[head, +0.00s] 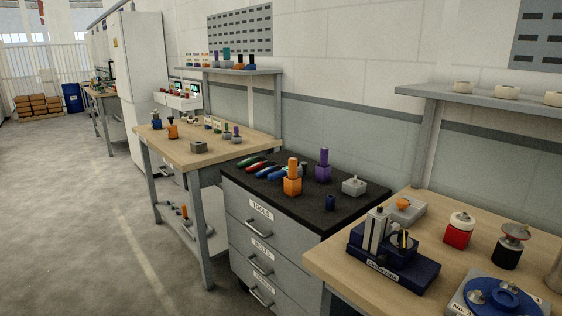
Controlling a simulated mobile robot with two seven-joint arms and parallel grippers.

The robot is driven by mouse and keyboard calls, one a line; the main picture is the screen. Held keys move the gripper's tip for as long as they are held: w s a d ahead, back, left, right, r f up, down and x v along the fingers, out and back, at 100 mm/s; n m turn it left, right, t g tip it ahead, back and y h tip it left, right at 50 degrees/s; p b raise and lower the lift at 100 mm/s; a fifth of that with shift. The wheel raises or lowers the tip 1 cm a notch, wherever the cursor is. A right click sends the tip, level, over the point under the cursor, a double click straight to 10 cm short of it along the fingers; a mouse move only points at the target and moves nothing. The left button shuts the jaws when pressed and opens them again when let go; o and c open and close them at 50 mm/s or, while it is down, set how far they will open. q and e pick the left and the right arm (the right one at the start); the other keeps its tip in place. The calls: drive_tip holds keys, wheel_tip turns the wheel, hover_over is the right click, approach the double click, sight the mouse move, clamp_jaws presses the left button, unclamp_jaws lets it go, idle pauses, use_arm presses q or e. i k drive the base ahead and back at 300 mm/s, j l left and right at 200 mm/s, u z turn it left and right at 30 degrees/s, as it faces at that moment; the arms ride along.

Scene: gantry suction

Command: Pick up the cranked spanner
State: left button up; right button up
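I cannot make out a cranked spanner for certain. Several small tools with coloured handles lie at the back left of the black-topped drawer cabinet (360,206): a green one (248,161), a red one (256,167) and a blue one (269,171). Their far ends are too small to tell apart, and the orange block partly hides that area. Neither of my grippers is in view.
A wooden bench with fixtures (440,238) adjoins at right, another bench (178,151) at left. The floor (90,230) at left is clear.

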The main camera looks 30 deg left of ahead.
sight(241, 164)
drive_tip(key=i+j+z, duration=0.2)
drive_tip(key=j, duration=0.3)
drive_tip(key=j+z, duration=0.2)
drive_tip(key=j, duration=0.25)
drive_tip(key=i+j+z, duration=0.2)
drive_tip(key=j, duration=0.3)
drive_tip(key=j+z, duration=0.15)
drive_tip(key=j, duration=2.2)
drive_tip(key=i, duration=0.05)
